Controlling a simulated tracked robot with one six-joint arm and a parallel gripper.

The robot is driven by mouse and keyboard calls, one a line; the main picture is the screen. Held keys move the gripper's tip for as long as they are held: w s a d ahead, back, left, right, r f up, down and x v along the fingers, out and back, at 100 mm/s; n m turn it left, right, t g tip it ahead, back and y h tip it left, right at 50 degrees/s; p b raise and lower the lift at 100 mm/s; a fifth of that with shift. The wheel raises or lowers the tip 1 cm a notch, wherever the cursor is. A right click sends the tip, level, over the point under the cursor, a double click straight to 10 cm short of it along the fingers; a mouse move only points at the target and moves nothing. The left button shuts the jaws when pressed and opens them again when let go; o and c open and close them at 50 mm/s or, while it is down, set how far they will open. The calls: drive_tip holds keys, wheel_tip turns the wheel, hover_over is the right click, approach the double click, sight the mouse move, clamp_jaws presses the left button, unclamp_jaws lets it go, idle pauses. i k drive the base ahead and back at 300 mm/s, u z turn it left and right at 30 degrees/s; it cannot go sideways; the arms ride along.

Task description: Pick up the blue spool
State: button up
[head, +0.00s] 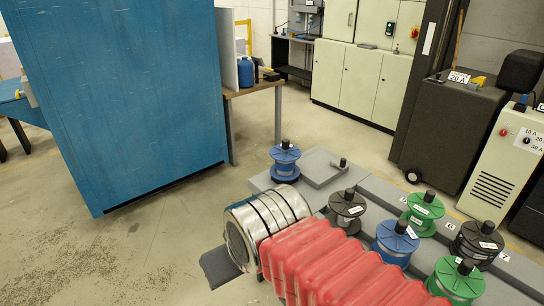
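Two blue spools show in the head view. One blue spool (285,166) stands upright, apart from the others, at the far left corner of a grey surface (262,182). It has a black knob on top and a paler wound middle. The other blue spool (396,246) stands nearer, between a black spool (348,208) and green spools; its near side is partly hidden by a red ribbed sleeve with a metal drum at its end. I cannot make out my gripper's fingers anywhere, so its state does not show.
Green spools stand behind (422,213) and in front (456,280), with another black spool (477,243) at right. A grey block with a small knob (323,168) sits beside the far blue spool. A big blue cabinet (120,95) stands left, with a wooden table (252,88) behind. Floor between is clear.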

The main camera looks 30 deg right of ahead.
sight(284, 155)
drive_tip(key=z, duration=0.15)
drive_tip(key=i, duration=1.25)
drive_tip(key=z, duration=0.3)
